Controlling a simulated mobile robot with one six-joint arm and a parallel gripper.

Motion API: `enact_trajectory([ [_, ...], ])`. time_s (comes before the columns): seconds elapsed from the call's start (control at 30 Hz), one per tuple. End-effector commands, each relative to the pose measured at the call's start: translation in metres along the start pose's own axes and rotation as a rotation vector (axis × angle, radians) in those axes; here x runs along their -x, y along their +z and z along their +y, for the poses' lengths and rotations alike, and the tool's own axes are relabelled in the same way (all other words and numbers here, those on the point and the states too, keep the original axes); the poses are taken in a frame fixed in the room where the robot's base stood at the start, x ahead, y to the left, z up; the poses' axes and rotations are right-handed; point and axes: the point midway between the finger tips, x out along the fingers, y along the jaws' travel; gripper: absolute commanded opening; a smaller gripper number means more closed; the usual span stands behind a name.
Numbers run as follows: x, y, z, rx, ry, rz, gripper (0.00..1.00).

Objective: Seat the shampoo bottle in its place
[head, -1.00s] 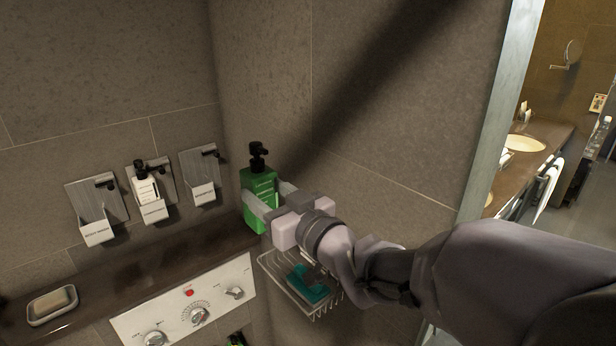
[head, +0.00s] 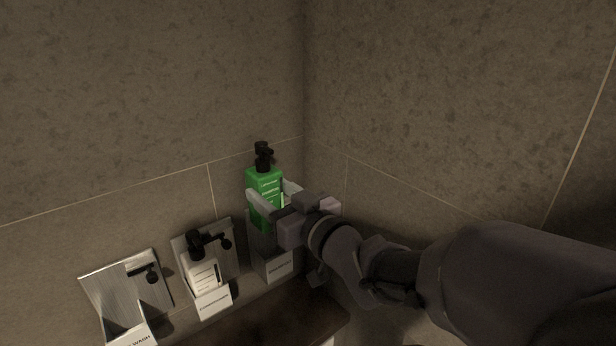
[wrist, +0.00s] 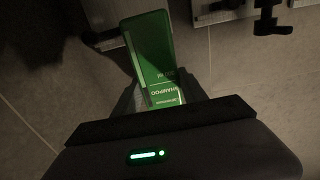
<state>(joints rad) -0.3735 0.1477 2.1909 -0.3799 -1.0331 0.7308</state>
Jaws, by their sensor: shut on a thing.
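The green shampoo bottle (head: 264,184) with a black pump is upright in my gripper (head: 271,193). My gripper is shut on its sides. In the wrist view the bottle (wrist: 150,50) with its "SHAMPOO" label lies between the fingers (wrist: 158,92). In the head view the bottle is in front of and above the rightmost wall holder (head: 278,266), near the corner. The holder's lower box has a label too small to read surely. The bottle's base appears above the box; the gripper partly hides the holder's plate, and I cannot tell the depth gap.
A middle holder (head: 215,303) carries a white bottle (head: 202,272) with a black pump. The left holder (head: 128,285) is empty, with a black clip on its plate. A dark ledge (head: 290,320) runs below. The right tiled wall is close to my arm.

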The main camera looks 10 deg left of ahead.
Motion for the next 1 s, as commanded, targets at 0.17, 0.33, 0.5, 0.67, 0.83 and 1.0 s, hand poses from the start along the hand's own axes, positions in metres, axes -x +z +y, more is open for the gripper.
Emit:
enact_trajectory([
  [0.17,0.000,0.010,0.000,0.000,0.000,0.000,0.00],
  [0.33,0.000,0.023,0.000,0.000,0.001,0.000,0.00],
  [0.5,0.000,0.038,0.000,0.001,0.000,0.000,0.00],
  [0.67,0.000,0.051,0.000,-0.001,0.000,0.000,0.00],
  [0.83,0.000,0.065,0.000,0.000,0.001,0.000,0.00],
  [1.0,0.000,0.080,0.000,0.001,0.001,-0.001,0.00],
])
